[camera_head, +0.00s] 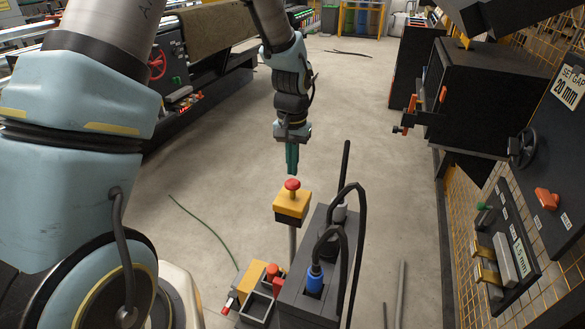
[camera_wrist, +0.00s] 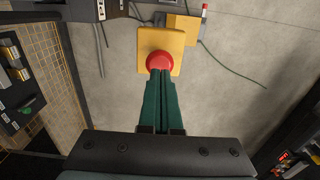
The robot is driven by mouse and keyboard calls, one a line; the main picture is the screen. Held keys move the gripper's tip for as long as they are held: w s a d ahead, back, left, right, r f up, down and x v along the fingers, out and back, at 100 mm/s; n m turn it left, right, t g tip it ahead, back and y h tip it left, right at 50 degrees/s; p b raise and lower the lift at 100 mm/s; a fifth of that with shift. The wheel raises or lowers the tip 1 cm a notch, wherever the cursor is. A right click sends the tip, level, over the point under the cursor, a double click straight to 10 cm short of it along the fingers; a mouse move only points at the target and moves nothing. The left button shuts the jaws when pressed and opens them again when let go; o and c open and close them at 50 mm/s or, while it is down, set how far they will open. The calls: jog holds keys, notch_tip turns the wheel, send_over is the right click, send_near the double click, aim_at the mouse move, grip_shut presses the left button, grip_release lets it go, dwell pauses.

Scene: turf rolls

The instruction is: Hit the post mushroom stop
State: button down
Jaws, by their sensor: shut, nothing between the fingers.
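The post mushroom stop is a red button (camera_head: 292,184) on a yellow box (camera_head: 290,205) on top of a grey post (camera_head: 292,240). My gripper (camera_head: 292,172) points straight down just above the red button, with its green fingers together and empty. In the wrist view, the fingertips (camera_wrist: 160,72) overlap the lower edge of the red button (camera_wrist: 159,61), which sits on the yellow box top (camera_wrist: 175,38). I cannot tell whether the tips touch the button.
A grey cabinet (camera_head: 308,240) with black cables and a blue plug (camera_head: 314,277) stands close right of the post. A low yellow box with a red knob (camera_head: 272,270) is at its foot. A wire-mesh panel (camera_head: 470,240) stands at right. Floor left of the post is mostly clear, with a green cord (camera_head: 205,225).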

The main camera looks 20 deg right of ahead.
aim_at(292, 182)
jog(key=shift+f+p, duration=0.3)
jog(key=shift+f, duration=0.95)
notch_tip(292, 182, down, 2)
jog(key=shift+f+b, duration=0.1)
jog(key=shift+b, duration=0.8)
jog(key=shift+a, duration=0.1)
jog(key=shift+r+p, duration=0.6)
notch_tip(292, 182, up, 14)
jog(key=shift+f+b, duration=0.25)
jog(key=shift+b, duration=0.1)
